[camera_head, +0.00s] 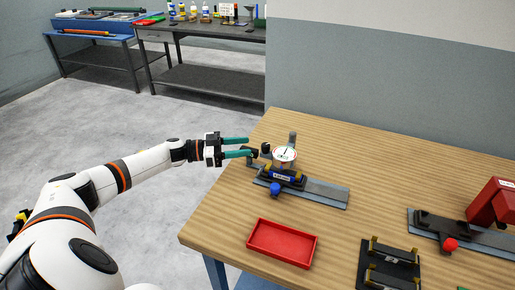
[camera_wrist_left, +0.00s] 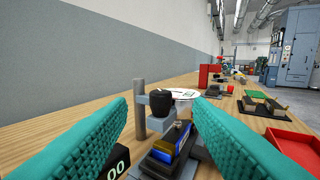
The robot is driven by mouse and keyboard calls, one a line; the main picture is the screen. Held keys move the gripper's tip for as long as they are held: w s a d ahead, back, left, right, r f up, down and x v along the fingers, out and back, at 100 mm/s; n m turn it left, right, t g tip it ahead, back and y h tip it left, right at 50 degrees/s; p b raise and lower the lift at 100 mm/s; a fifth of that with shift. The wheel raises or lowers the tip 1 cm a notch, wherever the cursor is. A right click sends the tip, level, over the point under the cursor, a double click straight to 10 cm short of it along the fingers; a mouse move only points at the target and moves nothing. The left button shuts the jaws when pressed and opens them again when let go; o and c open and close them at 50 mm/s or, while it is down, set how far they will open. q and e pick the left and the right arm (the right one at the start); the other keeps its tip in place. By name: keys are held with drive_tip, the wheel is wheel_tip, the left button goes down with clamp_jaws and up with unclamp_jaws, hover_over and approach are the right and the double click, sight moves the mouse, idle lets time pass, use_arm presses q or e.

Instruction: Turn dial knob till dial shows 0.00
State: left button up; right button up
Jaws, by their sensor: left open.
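The dial (camera_head: 285,153) has a round white face and stands on a fixture on the wooden table; its reading is too small to make out. In the left wrist view the dial (camera_wrist_left: 187,94) is seen nearly edge-on. A black knob (camera_head: 266,148) sits at its left side; the knob also shows in the left wrist view (camera_wrist_left: 160,102), between and beyond the fingertips. My left gripper (camera_head: 248,147) is open, with teal fingers pointing at the knob from the left. I see no contact with it. My right gripper is not in view.
A grey post (camera_head: 292,138) stands behind the dial. A blue ball knob (camera_head: 275,189) is at the fixture's front. A red tray (camera_head: 282,243), a black fixture (camera_head: 390,268) and a red block (camera_head: 492,203) lie nearer or to the right. The table's left edge is close under my gripper.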

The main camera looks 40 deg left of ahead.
use_arm(q)
drive_tip(key=shift+b+v, duration=0.3)
drive_tip(key=shift+v, duration=1.8)
